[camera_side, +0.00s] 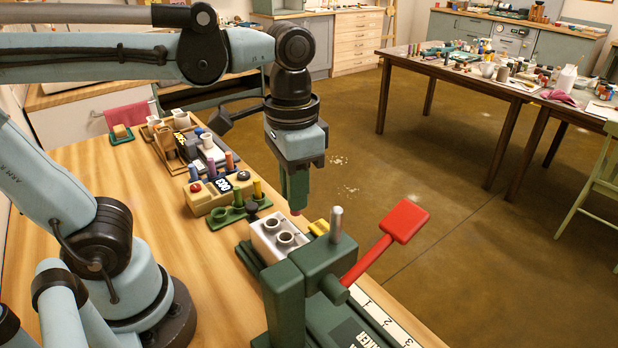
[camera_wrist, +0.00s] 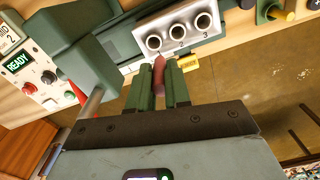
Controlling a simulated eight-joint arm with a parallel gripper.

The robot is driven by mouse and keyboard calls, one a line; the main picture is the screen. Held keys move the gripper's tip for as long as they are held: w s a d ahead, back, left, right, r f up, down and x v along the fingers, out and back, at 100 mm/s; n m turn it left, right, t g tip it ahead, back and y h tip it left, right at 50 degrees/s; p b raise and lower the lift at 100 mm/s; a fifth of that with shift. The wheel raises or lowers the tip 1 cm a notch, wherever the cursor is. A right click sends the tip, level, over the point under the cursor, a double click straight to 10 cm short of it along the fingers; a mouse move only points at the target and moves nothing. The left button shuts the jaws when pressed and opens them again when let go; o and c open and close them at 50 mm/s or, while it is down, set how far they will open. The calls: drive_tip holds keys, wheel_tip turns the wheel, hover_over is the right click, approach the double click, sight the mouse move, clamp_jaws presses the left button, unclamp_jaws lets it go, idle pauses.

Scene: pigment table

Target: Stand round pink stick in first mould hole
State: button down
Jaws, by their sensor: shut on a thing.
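My gripper (camera_side: 295,206) is shut on the round pink stick (camera_wrist: 159,76), which lies between its two green fingers in the wrist view. Only the stick's lower tip (camera_side: 295,212) shows below the fingers in the side view. The white mould block (camera_side: 263,241) is below and left of the gripper there, and the stick is apart from it. In the wrist view the mould (camera_wrist: 166,43) has three round holes in a row. The first hole (camera_wrist: 154,42) looks empty and lies just beyond the stick's tip. The other holes also look empty.
A green press (camera_side: 285,290) with a red lever (camera_side: 404,222) stands close beside the mould. A yellow piece (camera_side: 319,227) lies by the mould. A green rack (camera_side: 230,215) and a tray (camera_side: 165,142) stand farther back.

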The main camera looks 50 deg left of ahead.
sight(299, 241)
drive_tip(key=shift+d+f, duration=0.2)
drive_tip(key=shift+f, duration=1.45)
drive_tip(key=shift+d+f, duration=0.2)
drive_tip(key=shift+f, duration=1.5)
drive_tip(key=shift+d+f, duration=0.2)
drive_tip(key=shift+f, duration=1.45)
drive_tip(key=c, duration=1)
unclamp_jaws()
drive_tip(key=shift+r, duration=0.15)
wheel_tip(299, 241, up, 12)
